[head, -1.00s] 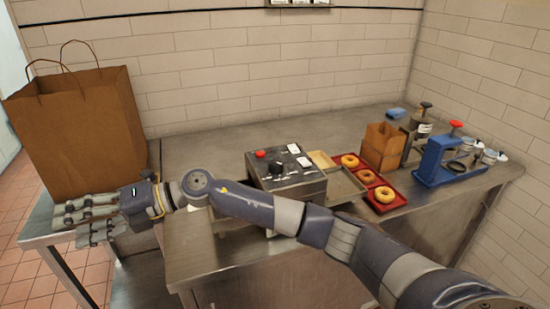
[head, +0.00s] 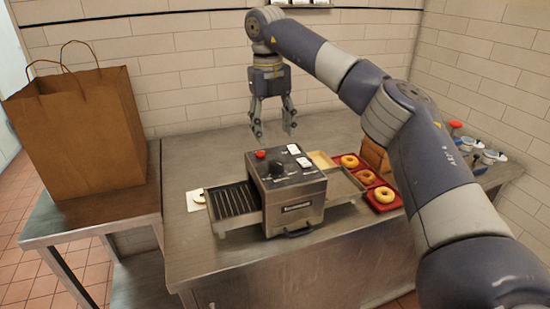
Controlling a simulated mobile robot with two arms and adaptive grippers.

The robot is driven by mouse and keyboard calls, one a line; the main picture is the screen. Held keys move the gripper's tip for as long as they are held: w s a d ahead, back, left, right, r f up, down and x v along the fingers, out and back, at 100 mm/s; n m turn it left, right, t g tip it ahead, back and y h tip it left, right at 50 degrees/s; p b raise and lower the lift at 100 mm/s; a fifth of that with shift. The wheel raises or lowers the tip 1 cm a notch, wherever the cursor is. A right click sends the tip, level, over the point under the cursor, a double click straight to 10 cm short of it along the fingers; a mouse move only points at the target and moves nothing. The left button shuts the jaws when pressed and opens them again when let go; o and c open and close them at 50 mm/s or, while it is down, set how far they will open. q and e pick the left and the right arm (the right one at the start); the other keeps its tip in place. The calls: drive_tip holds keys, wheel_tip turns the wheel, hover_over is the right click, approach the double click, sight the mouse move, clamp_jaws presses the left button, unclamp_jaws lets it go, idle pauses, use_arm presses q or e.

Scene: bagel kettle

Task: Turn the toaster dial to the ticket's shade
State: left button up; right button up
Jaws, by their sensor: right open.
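The toaster (head: 295,205) is a steel box with a dark sloped top on the counter. Its black dial (head: 276,168) stands on the top panel, between a red button (head: 260,154) and small white labels (head: 300,156). The dial's setting is too small to read. I cannot make out which paper is the ticket. My right gripper (head: 273,133) points down, open and empty, above and behind the toaster, apart from the dial. My left gripper is not in view.
A wire rack tray (head: 232,204) sticks out of the toaster's left side. Bagels (head: 384,195) lie on red trays at the right. A brown paper bag (head: 75,135) stands on the left side table. My right arm hides part of the counter's right.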

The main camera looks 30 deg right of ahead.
sight(276, 162)
drive_tip(key=f, duration=0.3)
drive_tip(key=f+p, duration=0.1)
drive_tip(key=f, duration=0.5)
drive_tip(key=shift+d, duration=0.25)
drive_tip(key=c, duration=1.1)
